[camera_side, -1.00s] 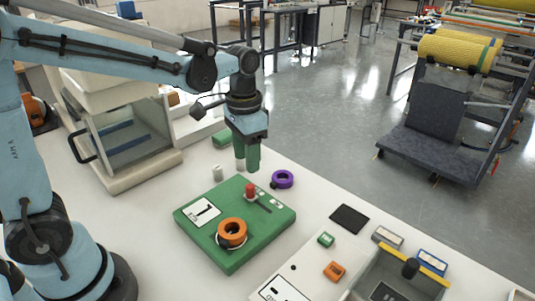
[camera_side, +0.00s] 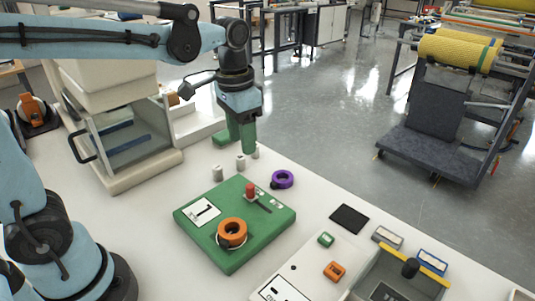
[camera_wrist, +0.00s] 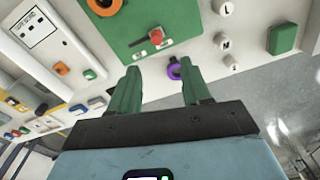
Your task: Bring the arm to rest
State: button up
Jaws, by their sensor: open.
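My gripper (camera_side: 241,146) hangs over the back part of the white table, open and empty, with its two green fingers pointing down. In the wrist view the fingers (camera_wrist: 158,68) stand apart with nothing held between them. Three small white cylinders stand in a row below and in front of it: a near one (camera_side: 217,173), a middle one (camera_side: 240,161) and a far one (camera_side: 255,151), the last partly hidden by a finger. A green board (camera_side: 195,235) lies in front, with an orange ring (camera_side: 232,232) and a red knob (camera_side: 250,189).
A purple ring (camera_side: 282,179) lies right of the board. A green block (camera_side: 220,139) is partly behind the fingers. A clear-fronted box (camera_side: 125,140) stands left. A black pad (camera_side: 349,218) and a grey bin (camera_side: 405,275) are at the right.

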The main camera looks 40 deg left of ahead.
jog(key=s+a+f+n+t, duration=0.1)
jog(key=s+f+n+t, duration=0.1)
jog(key=s+t, duration=0.4)
jog(key=shift+s+a+f+n+t, duration=0.3)
jog(key=shift+s+f, duration=0.15)
jog(key=shift+f, duration=0.25)
